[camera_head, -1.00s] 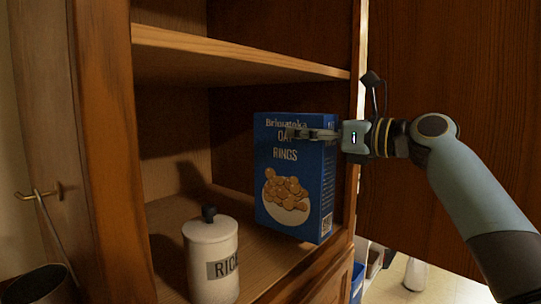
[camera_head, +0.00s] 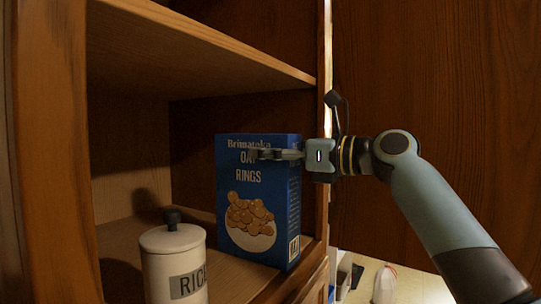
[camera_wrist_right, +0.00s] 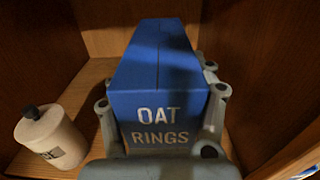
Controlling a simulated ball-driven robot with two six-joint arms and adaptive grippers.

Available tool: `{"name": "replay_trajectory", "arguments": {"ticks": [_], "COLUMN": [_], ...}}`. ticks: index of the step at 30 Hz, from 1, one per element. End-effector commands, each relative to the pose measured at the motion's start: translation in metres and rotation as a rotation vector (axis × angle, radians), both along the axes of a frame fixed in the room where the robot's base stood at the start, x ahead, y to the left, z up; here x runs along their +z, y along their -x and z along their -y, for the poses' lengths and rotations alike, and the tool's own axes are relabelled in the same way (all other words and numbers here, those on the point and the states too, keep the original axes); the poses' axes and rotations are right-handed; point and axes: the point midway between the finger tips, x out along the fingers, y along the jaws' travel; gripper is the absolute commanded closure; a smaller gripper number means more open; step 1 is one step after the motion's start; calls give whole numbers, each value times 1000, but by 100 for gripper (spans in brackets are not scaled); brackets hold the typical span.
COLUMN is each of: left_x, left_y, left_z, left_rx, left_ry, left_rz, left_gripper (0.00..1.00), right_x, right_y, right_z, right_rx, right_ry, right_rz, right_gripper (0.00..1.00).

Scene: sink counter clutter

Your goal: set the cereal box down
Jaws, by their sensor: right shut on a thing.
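The blue cereal box (camera_head: 258,200), labelled "Oat Rings", stands upright at the right front of the cabinet's lower shelf (camera_head: 222,272). I cannot tell whether its bottom touches the shelf. My right gripper (camera_head: 268,154) is shut on the upper part of the box, coming from the right with one finger across the front face. In the right wrist view the box (camera_wrist_right: 160,95) sits between the fingers. My left gripper is not in view.
A white rice canister (camera_head: 174,262) with a dark knob stands left of the box; it also shows in the right wrist view (camera_wrist_right: 50,140). An upper shelf (camera_head: 190,50) is above. The cabinet's right front post (camera_head: 322,205) is close to the box.

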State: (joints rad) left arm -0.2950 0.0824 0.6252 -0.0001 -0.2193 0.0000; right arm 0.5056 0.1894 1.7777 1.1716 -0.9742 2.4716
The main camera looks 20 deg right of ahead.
Motion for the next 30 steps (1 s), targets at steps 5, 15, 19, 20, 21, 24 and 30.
{"name": "replay_trajectory", "arguments": {"ticks": [5,15,19,20,21,24,30], "left_x": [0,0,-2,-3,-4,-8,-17], "left_y": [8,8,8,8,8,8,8], "left_z": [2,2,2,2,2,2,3], "left_rx": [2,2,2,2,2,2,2], "left_ry": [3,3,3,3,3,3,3], "left_rz": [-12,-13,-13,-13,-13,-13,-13], "left_gripper": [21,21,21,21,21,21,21], "right_x": [-1,-1,0,-1,-2,-3,-4], "right_y": [0,0,2,5,8,23,54], "right_z": [0,0,3,6,11,25,57], "right_rx": [0,0,-1,-2,-4,-2,-3], "right_ry": [-1,-1,1,1,2,7,7], "right_rz": [-1,0,1,-1,-1,0,-1], "right_gripper": [29,16,16,16,16,16,16]}}
